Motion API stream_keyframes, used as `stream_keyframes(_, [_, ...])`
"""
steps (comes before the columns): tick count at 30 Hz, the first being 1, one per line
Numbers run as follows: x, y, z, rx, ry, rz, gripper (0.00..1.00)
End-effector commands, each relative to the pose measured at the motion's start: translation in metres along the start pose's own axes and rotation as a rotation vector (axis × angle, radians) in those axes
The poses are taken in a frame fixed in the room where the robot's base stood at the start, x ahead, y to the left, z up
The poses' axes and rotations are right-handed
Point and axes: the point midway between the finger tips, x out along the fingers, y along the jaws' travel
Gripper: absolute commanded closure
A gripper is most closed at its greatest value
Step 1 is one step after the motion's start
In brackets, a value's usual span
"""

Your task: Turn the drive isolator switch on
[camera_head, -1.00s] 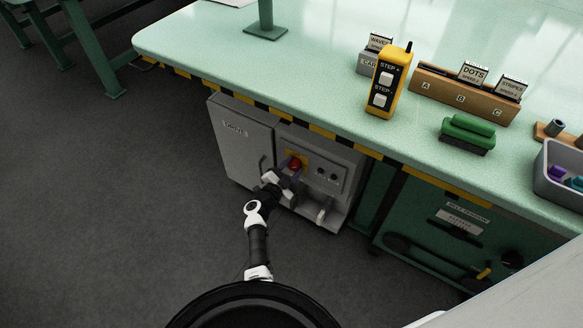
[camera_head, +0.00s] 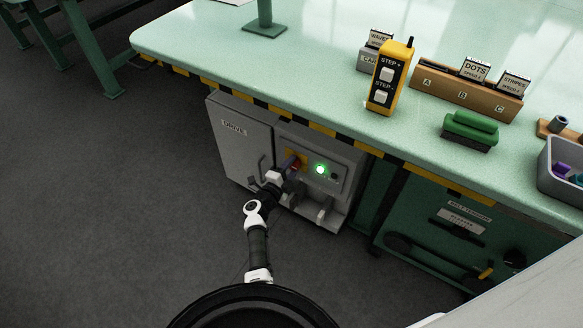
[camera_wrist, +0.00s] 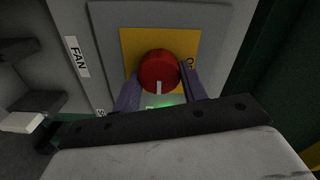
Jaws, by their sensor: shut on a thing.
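The drive isolator switch is a round red knob on a yellow plate on the front of the grey drive cabinet (camera_head: 240,130). In the wrist view the red knob (camera_wrist: 158,70) sits between the two purple fingers of my gripper (camera_wrist: 160,88), which is shut on it. A pale mark on the knob points down toward the gripper. The yellow plate (camera_wrist: 132,45) shows around the knob, with lettering partly hidden at its right. In the head view my gripper (camera_head: 289,166) largely covers the knob. A green lamp (camera_head: 320,169) right of the knob is lit.
The green table (camera_head: 200,45) overhangs the cabinet with a black-and-yellow edge. A yellow step pendant (camera_head: 389,77), a wooden card rack (camera_head: 465,94) and a green-handled brush (camera_head: 469,128) stand on it. A green panel with a belt tension label (camera_head: 468,210) is at right. Floor at left is clear.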

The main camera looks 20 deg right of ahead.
Motion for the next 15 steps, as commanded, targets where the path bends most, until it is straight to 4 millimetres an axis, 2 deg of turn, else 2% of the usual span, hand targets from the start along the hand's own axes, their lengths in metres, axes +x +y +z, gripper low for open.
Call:
stream_keyframes(12, [-0.0011, 0.0012, 0.001, 0.008, -0.003, 0.001, 0.81])
stream_keyframes(13, [-0.0011, 0.0012, 0.001, 0.008, -0.003, 0.001, 0.55])
stream_keyframes(15, [-0.0011, 0.0011, 0.001, 0.008, -0.003, 0.001, 0.46])
